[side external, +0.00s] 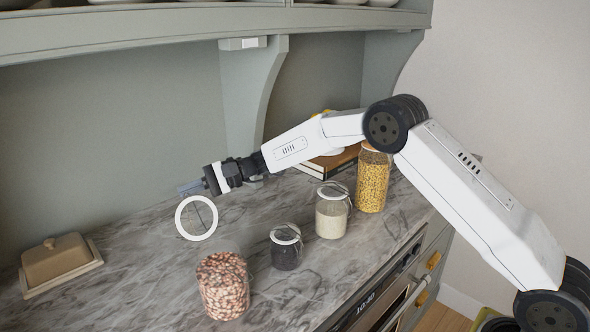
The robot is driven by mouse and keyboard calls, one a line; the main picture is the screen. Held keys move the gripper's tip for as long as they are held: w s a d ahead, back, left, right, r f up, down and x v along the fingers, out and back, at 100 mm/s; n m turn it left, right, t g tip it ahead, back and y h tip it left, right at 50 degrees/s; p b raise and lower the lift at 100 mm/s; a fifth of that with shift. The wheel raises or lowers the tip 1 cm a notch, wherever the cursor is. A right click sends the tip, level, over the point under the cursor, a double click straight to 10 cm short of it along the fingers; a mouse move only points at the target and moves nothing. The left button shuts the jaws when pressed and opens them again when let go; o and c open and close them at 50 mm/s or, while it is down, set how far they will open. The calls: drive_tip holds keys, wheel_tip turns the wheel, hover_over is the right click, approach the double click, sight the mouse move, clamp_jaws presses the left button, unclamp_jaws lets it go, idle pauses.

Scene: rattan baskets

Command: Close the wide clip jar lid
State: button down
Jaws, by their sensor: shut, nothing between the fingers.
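The wide clip jar (223,287) is most likely the squat glass jar full of pinkish-brown speckled beans, at the front of the marble counter. A round glass lid with a white rim (181,228) stands tilted up behind and to the left of its mouth. It looks like this jar's open lid, but I cannot make out the hinge. My gripper (187,187) is shut and empty, pointing left. Its fingertips show just above the lid's upper rim in the picture; I cannot tell whether they touch it.
A dark-filled jar (286,256), a jar of pale grains (331,220) and a tall yellow-filled jar (372,183) stand to the right. Books (331,165) lie behind. A tan butter dish (56,262) sits at left. A shelf (130,35) overhangs the counter. The left-middle counter is clear.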

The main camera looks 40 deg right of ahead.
sight(199, 199)
drive_tip(key=shift+s+r, duration=0.25)
drive_tip(key=shift+s, duration=0.25)
drive_tip(key=shift+s+r, duration=0.25)
drive_tip(key=shift+s, duration=0.25)
drive_tip(key=shift+s+r+n, duration=0.3)
drive_tip(key=shift+s+n, duration=0.1)
drive_tip(key=shift+s+r+n+t+y, duration=0.3)
drive_tip(key=shift+s+r+n+t, duration=0.1)
drive_tip(key=shift+s+n, duration=0.3)
drive_tip(key=s+n, duration=0.1)
drive_tip(key=s+r+n, duration=0.1)
drive_tip(key=shift+s+n+t+y, duration=0.3)
drive_tip(key=shift+n+y, duration=0.1)
drive_tip(key=s+f+n+g+y, duration=0.1)
drive_tip(key=s+f+n+y, duration=0.2)
drive_tip(key=s+f+n, duration=0.5)
drive_tip(key=shift+s+a+f+n+g+y, duration=0.2)
drive_tip(key=shift+s+f+n+g+y, duration=0.15)
drive_tip(key=shift+s+n, duration=1.7)
